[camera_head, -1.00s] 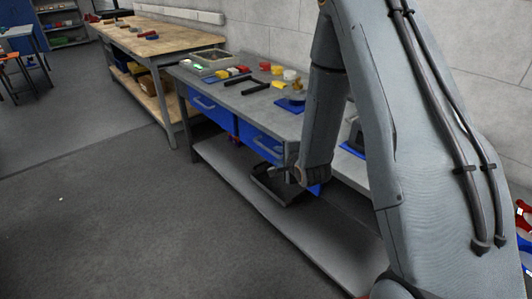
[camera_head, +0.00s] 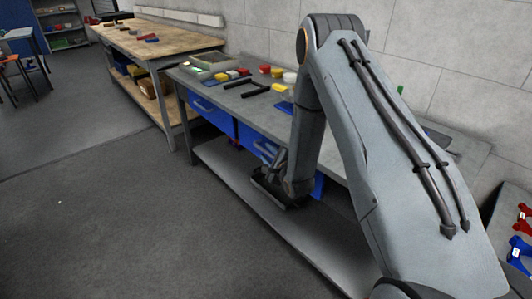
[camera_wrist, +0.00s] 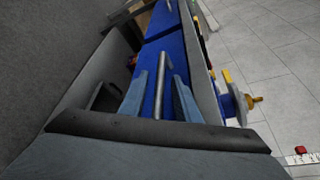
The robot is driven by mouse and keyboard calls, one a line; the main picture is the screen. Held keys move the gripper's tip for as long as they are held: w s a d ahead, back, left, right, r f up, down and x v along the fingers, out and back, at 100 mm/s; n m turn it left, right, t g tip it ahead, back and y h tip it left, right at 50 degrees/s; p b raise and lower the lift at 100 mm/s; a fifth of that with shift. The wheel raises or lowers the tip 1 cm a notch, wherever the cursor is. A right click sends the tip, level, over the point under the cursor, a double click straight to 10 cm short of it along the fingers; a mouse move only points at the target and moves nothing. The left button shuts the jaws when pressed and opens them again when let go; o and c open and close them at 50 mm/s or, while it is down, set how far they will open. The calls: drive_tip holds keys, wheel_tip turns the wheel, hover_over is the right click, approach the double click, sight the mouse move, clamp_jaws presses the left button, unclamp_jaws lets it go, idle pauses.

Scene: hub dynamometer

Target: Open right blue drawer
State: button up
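The right blue drawer (camera_head: 252,139) sits under the grey bench top, right of the left blue drawer (camera_head: 211,112). It looks closed. My arm hides part of its front in the head view. In the wrist view, the right drawer's blue front (camera_wrist: 150,62) carries a grey bar handle (camera_wrist: 164,72). My gripper (camera_wrist: 160,76) is open, with one finger on each side of the handle. I cannot tell whether a finger touches it. In the head view my gripper (camera_head: 268,168) is low in front of the right drawer, its fingers hard to make out.
The grey bench (camera_head: 225,82) holds a tray, coloured blocks and black tools. A lower shelf (camera_head: 250,216) runs beneath the drawers. A wooden bench (camera_head: 160,45) stands further left. The dark floor (camera_head: 110,220) in front is clear.

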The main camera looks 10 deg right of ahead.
drive_tip(key=shift+w+a, duration=0.15)
drive_tip(key=shift+w, duration=0.2)
clamp_jaws()
drive_tip(key=shift+f, duration=0.1)
drive_tip(key=shift+s+a, duration=0.1)
